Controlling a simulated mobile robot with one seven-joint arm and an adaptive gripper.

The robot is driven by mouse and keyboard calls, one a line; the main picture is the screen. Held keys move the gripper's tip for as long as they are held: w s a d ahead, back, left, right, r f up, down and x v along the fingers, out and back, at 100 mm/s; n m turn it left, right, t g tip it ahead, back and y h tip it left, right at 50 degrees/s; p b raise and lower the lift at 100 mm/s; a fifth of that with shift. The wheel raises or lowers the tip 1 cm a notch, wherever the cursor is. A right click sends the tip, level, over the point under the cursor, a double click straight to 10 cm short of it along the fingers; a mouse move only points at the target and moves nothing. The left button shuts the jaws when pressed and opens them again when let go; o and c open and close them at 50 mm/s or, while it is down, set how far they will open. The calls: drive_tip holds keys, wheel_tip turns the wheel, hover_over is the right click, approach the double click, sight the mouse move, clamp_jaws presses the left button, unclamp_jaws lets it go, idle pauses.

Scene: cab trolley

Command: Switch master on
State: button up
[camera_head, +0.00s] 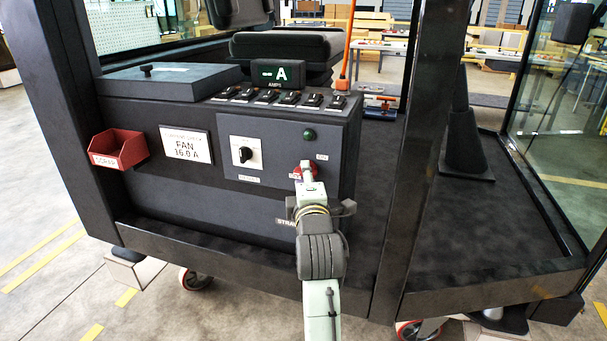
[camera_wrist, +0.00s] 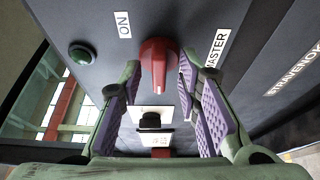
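The red master knob (camera_wrist: 158,62) sits on the dark panel in the wrist view, its raised grip running roughly up and down the picture. A MASTER label (camera_wrist: 217,47) is to its right and an ON label (camera_wrist: 124,25) to its upper left. My gripper (camera_wrist: 160,74) is open, with one purple-padded finger on each side of the knob; the right fingertip is close to it, but contact cannot be told. In the head view my gripper (camera_head: 307,180) is at the panel and partly covers the red knob (camera_head: 298,172). A green lamp (camera_wrist: 82,53) is on the panel; whether it is lit is unclear.
A white plate with a black selector (camera_head: 244,154) is left of the knob. A row of black switches (camera_head: 280,98) and an AMPS display (camera_head: 282,74) are above. A red scrap bin (camera_head: 118,150) sticks out at left. A dark cab post (camera_head: 425,150) stands at right.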

drive_tip(key=shift+s, duration=0.1)
clamp_jaws()
drive_tip(key=shift+b, duration=0.3)
idle(0.4)
drive_tip(key=shift+w+a+f+m+t+h+b, duration=0.15)
drive_tip(key=shift+m+t+h+b, duration=0.4)
drive_tip(key=shift+m+h+b, duration=1.7)
drive_tip(key=shift+a+f+m+t+h+b, duration=0.15)
drive_tip(key=shift+m+t+h+b, duration=0.4)
drive_tip(key=shift+m+b, duration=3.4)
drive_tip(key=shift+w+a+f+m+t+h+b, duration=0.15)
drive_tip(key=shift+m+t+h+b, duration=0.8)
drive_tip(key=shift+m, duration=4.05)
drive_tip(key=shift+s+r+g+h+b, duration=0.1)
drive_tip(key=shift+r+g+h+b, duration=0.05)
drive_tip(key=shift+g+h+b, duration=0.2)
